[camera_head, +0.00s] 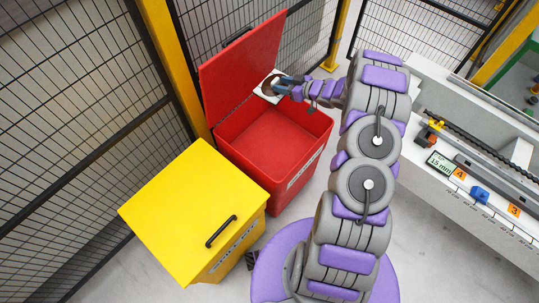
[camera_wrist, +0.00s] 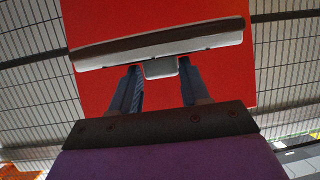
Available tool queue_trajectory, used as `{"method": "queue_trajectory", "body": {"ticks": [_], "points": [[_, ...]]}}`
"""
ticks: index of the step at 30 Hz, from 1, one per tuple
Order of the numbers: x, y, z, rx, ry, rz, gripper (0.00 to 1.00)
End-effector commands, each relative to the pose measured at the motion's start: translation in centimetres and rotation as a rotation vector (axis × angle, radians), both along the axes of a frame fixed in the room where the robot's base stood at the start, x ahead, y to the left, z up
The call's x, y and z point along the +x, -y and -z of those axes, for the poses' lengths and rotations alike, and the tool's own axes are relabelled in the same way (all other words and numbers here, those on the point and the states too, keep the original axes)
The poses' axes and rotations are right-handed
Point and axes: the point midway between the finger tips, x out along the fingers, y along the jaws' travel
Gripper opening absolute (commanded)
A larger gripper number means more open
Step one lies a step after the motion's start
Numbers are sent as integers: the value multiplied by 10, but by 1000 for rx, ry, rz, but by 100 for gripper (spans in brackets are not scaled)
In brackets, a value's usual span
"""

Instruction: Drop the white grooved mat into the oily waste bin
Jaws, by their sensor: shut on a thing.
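The white grooved mat (camera_wrist: 205,46) is a flat white slab with a dark brown layer along its upper face in the wrist view. My gripper (camera_wrist: 160,76) is shut on it by a small white tab between the two fingers. In the head view the mat (camera_head: 263,96) is partly hidden by my gripper (camera_head: 277,83). It appears over the back part of the red bin (camera_head: 303,157), near its raised lid (camera_head: 236,66). The red bin is open and its visible inside looks empty. Its label is too small to read, so I cannot confirm it is the oily waste bin.
A yellow bin (camera_head: 190,205) with a shut lid and black handle stands beside the red one. Black mesh fencing (camera_head: 80,110) with yellow posts runs behind and left. A grey machine bench (camera_head: 460,150) with numbered tags is at the right. Some grey floor is clear.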

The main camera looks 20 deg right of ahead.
Motion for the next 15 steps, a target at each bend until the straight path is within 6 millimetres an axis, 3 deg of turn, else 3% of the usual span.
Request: {"method": "queue_trajectory", "body": {"ticks": [3,15], "points": [[-7,11,28,2,-8,-17,11],[-35,38,105,-5,-24,-80,11]]}}
